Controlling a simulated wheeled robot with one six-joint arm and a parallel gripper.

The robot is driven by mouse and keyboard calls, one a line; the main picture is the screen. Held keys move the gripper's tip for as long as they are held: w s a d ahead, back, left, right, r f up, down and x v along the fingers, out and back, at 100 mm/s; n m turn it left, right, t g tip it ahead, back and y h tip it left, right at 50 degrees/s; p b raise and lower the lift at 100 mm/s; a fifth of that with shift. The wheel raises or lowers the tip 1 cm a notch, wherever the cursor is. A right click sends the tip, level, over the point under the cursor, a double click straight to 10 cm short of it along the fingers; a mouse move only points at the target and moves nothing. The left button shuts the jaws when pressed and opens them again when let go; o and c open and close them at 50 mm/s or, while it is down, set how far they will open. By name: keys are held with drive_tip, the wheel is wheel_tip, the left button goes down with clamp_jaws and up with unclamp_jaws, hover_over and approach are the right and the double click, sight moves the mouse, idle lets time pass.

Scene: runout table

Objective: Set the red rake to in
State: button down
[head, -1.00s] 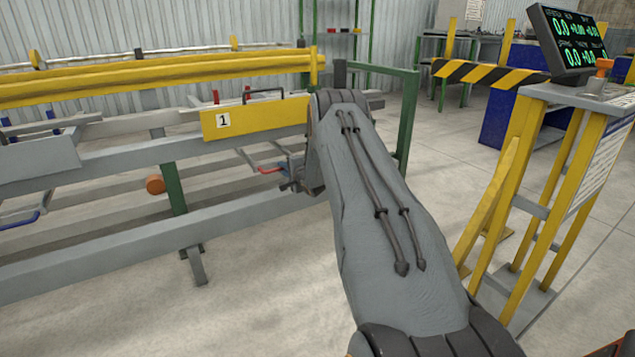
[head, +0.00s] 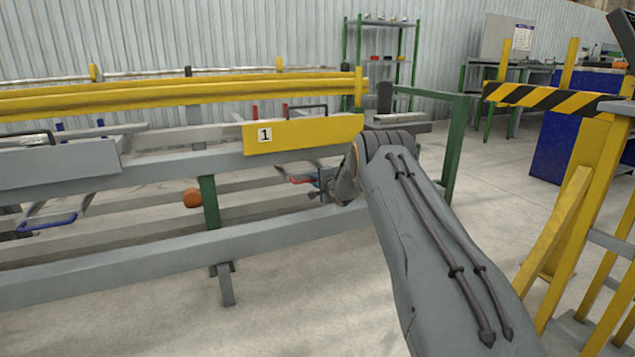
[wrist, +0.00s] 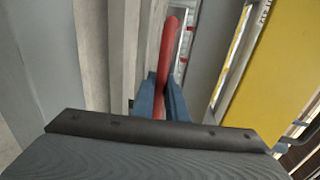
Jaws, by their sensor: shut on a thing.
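In the wrist view the red rake's handle (wrist: 168,50) is a red bar running away from me between the two blue-grey fingers of my gripper (wrist: 165,98). The fingers are shut on it. In the head view a short red piece of the rake handle (head: 301,181) shows below the yellow plate marked 1. My gripper (head: 322,188) is beside it, small and partly hidden by my own wrist. The far part of the rake is hidden behind the table's frame.
The yellow plate marked 1 (head: 303,135) is just above my gripper. Grey rails (head: 180,235) and a green post (head: 209,203) stand to the left. A blue handle (head: 47,224) is further left. A yellow stand (head: 570,215) is at right. Open floor lies in front.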

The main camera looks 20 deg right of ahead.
drive_tip(key=c, duration=1.8)
unclamp_jaws()
drive_tip(key=shift+w+a+r, duration=0.1)
drive_tip(key=shift+w, duration=0.05)
drive_tip(key=shift+o, duration=0.2)
drive_tip(key=p+v, duration=0.4)
drive_tip(key=v, duration=0.3)
drive_tip(key=shift+s, duration=0.45)
drive_tip(key=shift+r, duration=0.1)
